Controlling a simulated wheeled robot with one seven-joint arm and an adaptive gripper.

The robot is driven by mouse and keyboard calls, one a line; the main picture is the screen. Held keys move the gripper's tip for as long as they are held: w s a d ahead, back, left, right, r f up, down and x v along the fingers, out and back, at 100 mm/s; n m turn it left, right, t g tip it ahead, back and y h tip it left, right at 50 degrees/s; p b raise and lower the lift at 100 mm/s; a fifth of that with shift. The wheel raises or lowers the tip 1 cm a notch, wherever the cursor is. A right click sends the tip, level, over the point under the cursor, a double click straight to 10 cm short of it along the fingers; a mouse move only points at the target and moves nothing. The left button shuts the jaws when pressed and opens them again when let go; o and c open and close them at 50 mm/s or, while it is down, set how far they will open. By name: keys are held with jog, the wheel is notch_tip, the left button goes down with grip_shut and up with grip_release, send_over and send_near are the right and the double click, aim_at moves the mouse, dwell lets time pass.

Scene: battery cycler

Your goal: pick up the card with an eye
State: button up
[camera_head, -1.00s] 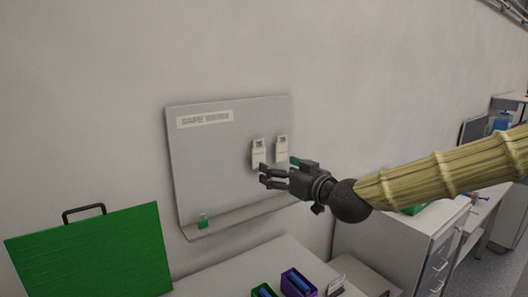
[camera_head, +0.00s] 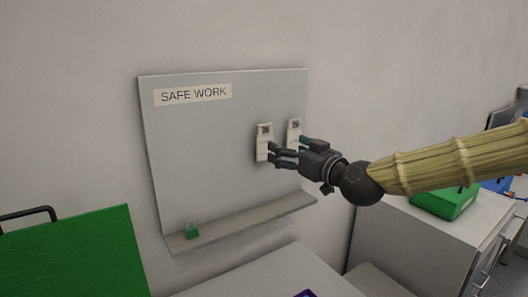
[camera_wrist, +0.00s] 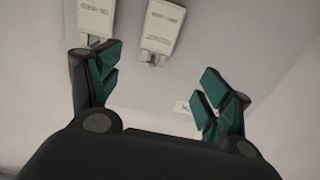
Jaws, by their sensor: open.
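Two pale cards hang on the grey board: a left card (camera_head: 263,143) and a right card (camera_head: 295,131). Each has a small dark mark near its top, too small to tell whether either is an eye. My gripper (camera_head: 272,155) is open in front of the board, its fingertips overlapping the lower left card in the picture. The wrist view shows two cards, one at left (camera_wrist: 97,18) and one near the middle (camera_wrist: 161,29), beyond the open fingers (camera_wrist: 160,70). I see nothing between the fingers.
A green panel (camera_head: 75,255) stands at lower left. A green box (camera_head: 446,202) sits on the cabinet at right. The table (camera_head: 270,277) is below.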

aim_at(266, 139)
jog(key=shift+d+f+p+x, duration=0.15)
jog(key=shift+p+x, duration=0.45)
jog(key=shift+x, duration=1.1)
jog(key=shift+d+f+p+x, duration=0.15)
jog(key=shift+p+x, duration=0.45)
jog(key=shift+x, duration=1.1)
jog(key=p+x, duration=0.2)
jog(key=shift+w+r, duration=0.1)
jog(key=shift+w, duration=0.2)
jog(key=shift+p+x, duration=0.35)
jog(key=shift+x, duration=0.8)
jog(key=c, duration=0.9)
